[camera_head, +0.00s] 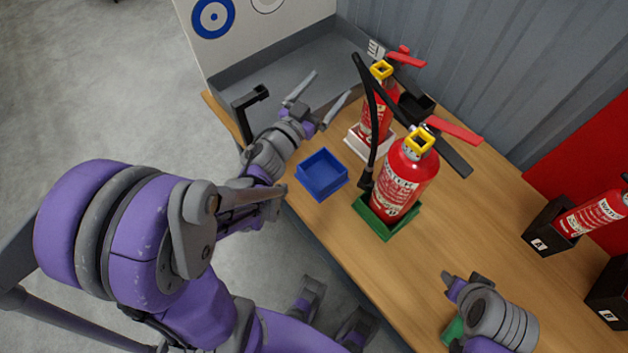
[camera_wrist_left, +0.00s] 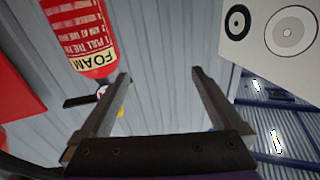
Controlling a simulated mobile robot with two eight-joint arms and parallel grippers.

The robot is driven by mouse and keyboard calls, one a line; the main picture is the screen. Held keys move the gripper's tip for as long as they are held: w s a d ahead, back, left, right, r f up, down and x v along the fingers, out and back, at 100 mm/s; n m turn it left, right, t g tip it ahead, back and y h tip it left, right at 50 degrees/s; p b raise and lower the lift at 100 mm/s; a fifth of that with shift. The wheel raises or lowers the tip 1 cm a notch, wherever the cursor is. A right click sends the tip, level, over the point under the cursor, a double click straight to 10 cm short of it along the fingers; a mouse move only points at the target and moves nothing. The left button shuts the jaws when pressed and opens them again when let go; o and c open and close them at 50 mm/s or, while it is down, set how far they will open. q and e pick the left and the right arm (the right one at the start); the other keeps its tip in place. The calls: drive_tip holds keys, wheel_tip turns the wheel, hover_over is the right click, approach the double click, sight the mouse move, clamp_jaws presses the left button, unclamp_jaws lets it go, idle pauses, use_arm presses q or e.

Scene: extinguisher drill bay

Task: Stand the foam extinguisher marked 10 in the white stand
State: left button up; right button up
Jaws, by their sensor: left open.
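A red extinguisher (camera_head: 376,112) stands upright in the white stand (camera_head: 356,144), partly hidden by the hose of a nearer extinguisher. In the left wrist view, a red extinguisher with a cream FOAM label (camera_wrist_left: 84,40) shows upside down at upper left; its far end is cut off. I cannot read a 10 on either. My left gripper (camera_head: 332,82) is open and empty, left of the white stand and apart from the extinguisher; its fingers (camera_wrist_left: 160,73) have nothing between them. My right gripper (camera_head: 464,281) is low at right; its jaws are unclear.
A larger red extinguisher (camera_head: 399,182) labelled WATER stands in a green stand (camera_head: 374,223). An empty blue tray (camera_head: 322,187) is at the table's left edge. Black stand A (camera_head: 540,240) holds another extinguisher (camera_head: 590,217). A grey wall bounds the back; the table's middle right is clear.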

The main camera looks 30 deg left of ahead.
use_arm(q)
drive_tip(key=s+d+f+g, duration=0.2)
drive_tip(key=s+f+g, duration=0.1)
drive_tip(key=s, duration=0.4)
drive_tip(key=s+d+f+g, duration=0.3)
drive_tip(key=s+f+g, duration=0.1)
drive_tip(key=s+g, duration=0.2)
drive_tip(key=s+d+f+n+g+y, duration=0.1)
drive_tip(key=s+d+f+g, duration=0.2)
drive_tip(key=s, duration=0.5)
drive_tip(key=shift+f+g, duration=0.4)
drive_tip(key=shift+g, duration=0.4)
